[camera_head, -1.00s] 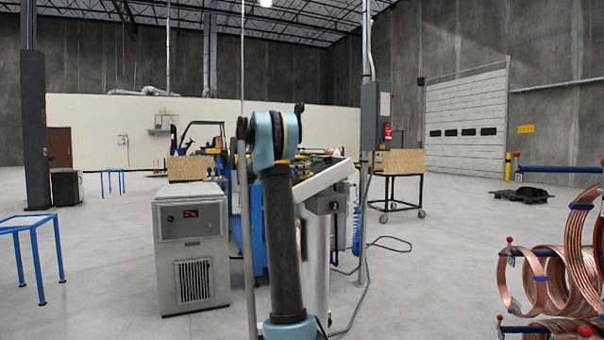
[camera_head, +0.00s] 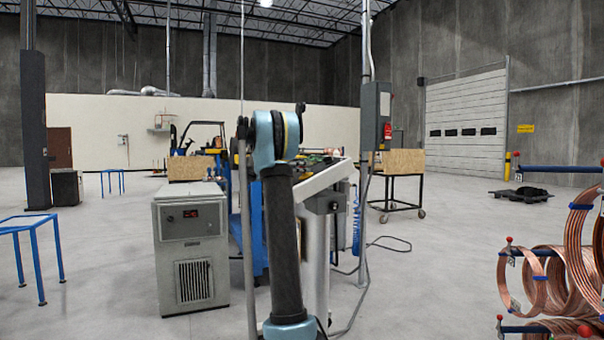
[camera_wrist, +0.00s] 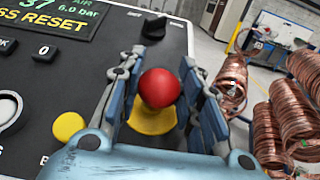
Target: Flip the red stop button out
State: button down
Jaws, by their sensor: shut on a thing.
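The red stop button (camera_wrist: 159,88) shows in the wrist view as a round red knob above a yellow base (camera_wrist: 153,120). It is on a dark control panel (camera_wrist: 100,68). My gripper (camera_wrist: 166,80) has one blue-grey finger on each side of the knob and is shut on it. The fingers partly hide the yellow base. In the head view my arm stands in front of the slanted console (camera_head: 322,180), and the red button and my fingertips cannot be made out there.
The panel also carries a black knob (camera_wrist: 154,27), a yellow button (camera_wrist: 68,127) and a display (camera_wrist: 55,17). Copper coils (camera_head: 545,280) stand at the right. A grey cabinet (camera_head: 190,250) stands left of my arm. Cables lie on the floor to the right of the console.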

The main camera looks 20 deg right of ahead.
jog(key=c, duration=1.2)
grip_release()
jog(key=shift+w+a+r, duration=0.1)
jog(key=shift+a+r, duration=0.1)
jog(key=shift+a, duration=0.05)
jog(key=shift+d, duration=0.1)
jog(key=a, duration=1.2)
jog(key=shift+f, duration=0.1)
jog(key=shift+s, duration=0.2)
